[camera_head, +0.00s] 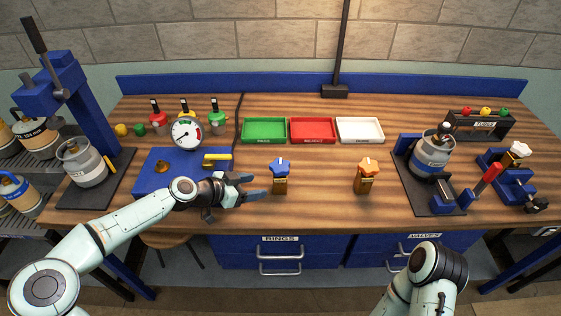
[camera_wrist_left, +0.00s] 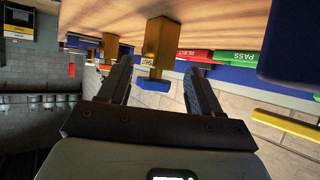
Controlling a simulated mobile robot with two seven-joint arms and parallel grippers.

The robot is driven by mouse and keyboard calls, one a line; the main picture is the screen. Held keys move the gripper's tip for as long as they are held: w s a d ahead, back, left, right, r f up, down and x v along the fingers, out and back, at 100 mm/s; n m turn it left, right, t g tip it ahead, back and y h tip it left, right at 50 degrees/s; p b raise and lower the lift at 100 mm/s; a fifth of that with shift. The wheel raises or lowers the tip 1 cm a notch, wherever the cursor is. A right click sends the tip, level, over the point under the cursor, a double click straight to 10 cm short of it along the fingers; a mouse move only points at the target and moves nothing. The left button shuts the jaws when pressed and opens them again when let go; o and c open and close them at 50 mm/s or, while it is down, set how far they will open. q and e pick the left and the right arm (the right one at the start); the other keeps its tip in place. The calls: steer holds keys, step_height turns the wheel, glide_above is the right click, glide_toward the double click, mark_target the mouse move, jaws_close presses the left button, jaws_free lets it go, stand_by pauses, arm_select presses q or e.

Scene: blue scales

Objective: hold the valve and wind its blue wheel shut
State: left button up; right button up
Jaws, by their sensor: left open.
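The valve with the blue wheel (camera_head: 279,164) stands upright on the wooden bench, its brass body (camera_head: 280,186) below the wheel. My left gripper (camera_head: 253,186) is open just left of this valve, its fingers pointing at it. In the left wrist view, which is upside down, the brass body (camera_wrist_left: 160,42) and blue wheel (camera_wrist_left: 151,85) show ahead between the two open fingers (camera_wrist_left: 158,80). I see no contact. My right arm shows at the lower right, but its gripper is not in view.
A similar valve with an orange wheel (camera_head: 367,164) stands to the right. Green (camera_head: 264,142), red (camera_head: 313,142) and white (camera_head: 360,142) trays lie behind. A blue gauge box (camera_head: 160,186) is at left, a clamped canister (camera_head: 433,150) at right. Bench between the valves is clear.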

mark_target(277, 183)
arm_select(q)
steer(key=shift+w+d+f, duration=0.1)
steer(key=shift+w+d, duration=0.1)
steer(key=shift+w, duration=0.15)
steer(key=shift+w+d+f+p, duration=0.1)
steer(key=shift+w+d+p, duration=0.05)
steer(key=shift+d+p, duration=0.15)
steer(key=p+x, duration=0.2)
steer(key=x, duration=0.2)
steer(key=shift+w+d+f, duration=0.1)
steer(key=shift+w+d, duration=0.05)
steer(key=shift+d, duration=0.2)
steer(key=shift+w+d+f, duration=0.6)
steer(key=shift+d+f, duration=0.1)
steer(key=shift+f, duration=0.15)
steer(key=shift+w+d+f, duration=0.1)
steer(key=shift+d+f, duration=0.05)
steer(key=shift+d, duration=0.3)
steer(key=shift+w+d+f, duration=0.15)
steer(key=shift+w+f, duration=0.05)
steer(key=shift+w, duration=0.1)
arm_select(e)
steer(key=shift+w+r, duration=0.45)
steer(key=shift+r, duration=0.2)
steer(key=shift+w+r, duration=0.4)
steer(key=shift+r, duration=0.2)
arm_select(q)
steer(key=shift+c, duration=0.3)
